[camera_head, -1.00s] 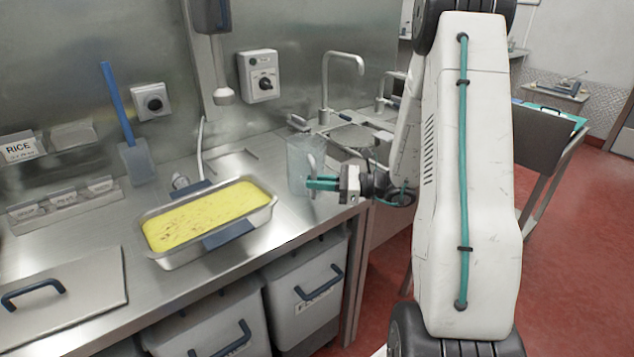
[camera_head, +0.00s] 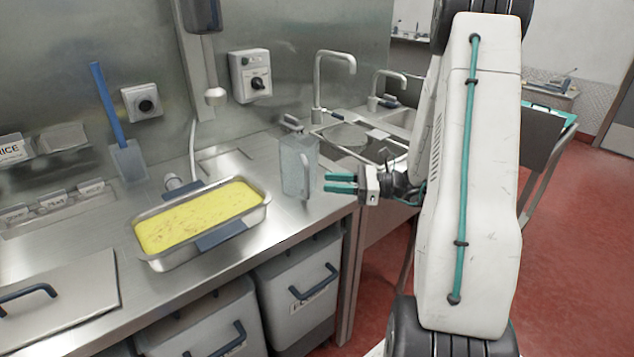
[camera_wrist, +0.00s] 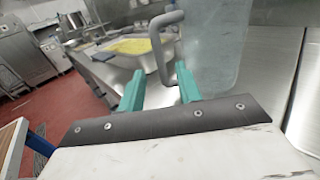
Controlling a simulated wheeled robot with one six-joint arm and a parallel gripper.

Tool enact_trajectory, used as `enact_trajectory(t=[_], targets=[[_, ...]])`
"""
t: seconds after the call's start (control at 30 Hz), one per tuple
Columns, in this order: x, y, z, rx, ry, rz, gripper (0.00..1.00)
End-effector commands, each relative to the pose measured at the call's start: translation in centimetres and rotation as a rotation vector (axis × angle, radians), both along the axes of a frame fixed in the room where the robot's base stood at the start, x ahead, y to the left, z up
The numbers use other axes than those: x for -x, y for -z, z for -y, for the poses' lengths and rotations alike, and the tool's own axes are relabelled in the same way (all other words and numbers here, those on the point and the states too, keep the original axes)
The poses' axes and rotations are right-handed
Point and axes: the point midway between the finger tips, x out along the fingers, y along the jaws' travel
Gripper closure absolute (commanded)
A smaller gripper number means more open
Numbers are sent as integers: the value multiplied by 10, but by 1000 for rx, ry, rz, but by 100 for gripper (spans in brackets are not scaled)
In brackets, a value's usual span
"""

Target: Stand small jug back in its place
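The small jug (camera_head: 297,166) is clear, with a pale grey handle. It stands upright on the steel counter, right of the yellow-filled pan, and it also shows large in the wrist view (camera_wrist: 212,50). Its handle faces my gripper (camera_head: 341,183), which is just to the right of it. In the wrist view the teal fingers (camera_wrist: 160,92) are spread apart with empty space between them. The handle stands beyond the fingertips, apart from them.
A steel pan of yellow food (camera_head: 200,218) sits left of the jug. A sink with taps (camera_head: 345,135) lies behind and right. Lidded bins (camera_head: 300,290) stand under the counter. A blue scraper (camera_head: 125,150) leans at the back wall.

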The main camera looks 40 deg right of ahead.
Motion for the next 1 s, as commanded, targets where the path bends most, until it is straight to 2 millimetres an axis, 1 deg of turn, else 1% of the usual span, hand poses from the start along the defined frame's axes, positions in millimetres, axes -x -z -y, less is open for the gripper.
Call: enact_trajectory(t=[0.03,0.1,0.3,0.4,0.47,0.57,0.67,0.7,0.77,0.8,0.87,0.9,0.97,1.0], targets=[[8,0,10,0,4,0,66],[17,0,20,-1,4,0,66],[35,1,39,-1,1,0,66],[38,-2,40,9,-13,1,66],[38,-8,30,37,-47,5,66],[39,-27,-3,130,-166,17,66],[47,-50,-52,279,-346,44,66],[54,-59,-72,349,-426,60,66],[66,-70,-100,453,-543,87,66],[75,-77,-117,522,-620,107,66],[91,-85,-139,627,-732,143,66],[102,-90,-152,699,-804,168,66],[119,-96,-168,807,-910,213,66],[130,-100,-178,879,-979,244,66]])
